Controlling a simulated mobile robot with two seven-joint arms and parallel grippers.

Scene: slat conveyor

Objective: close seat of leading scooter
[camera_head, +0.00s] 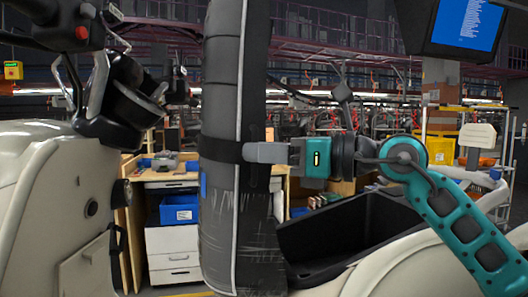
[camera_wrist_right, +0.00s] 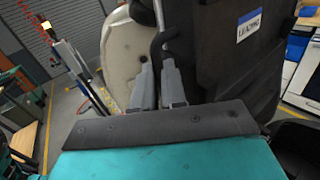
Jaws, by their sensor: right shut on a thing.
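The scooter's long black seat (camera_head: 235,90) stands raised, nearly upright, in the middle of the head view. A dark strap (camera_head: 222,150) runs across it. Below and to the right, the open black storage bin (camera_head: 345,235) shows in the cream scooter body (camera_head: 430,262). My right gripper (camera_head: 262,152) comes from the right and is shut at the seat's edge, at the height of the strap. In the right wrist view its fingers (camera_wrist_right: 157,88) are beside the dark seat (camera_wrist_right: 230,60), which bears a white label; the exact contact is hard to see. My left gripper is not in view.
The scooter's cream front (camera_head: 50,190) and handlebar (camera_head: 125,105) stand at the left. Behind are a workbench with white drawers (camera_head: 172,245) and a blue bin (camera_head: 180,209). A monitor (camera_head: 465,22) hangs at the top right.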

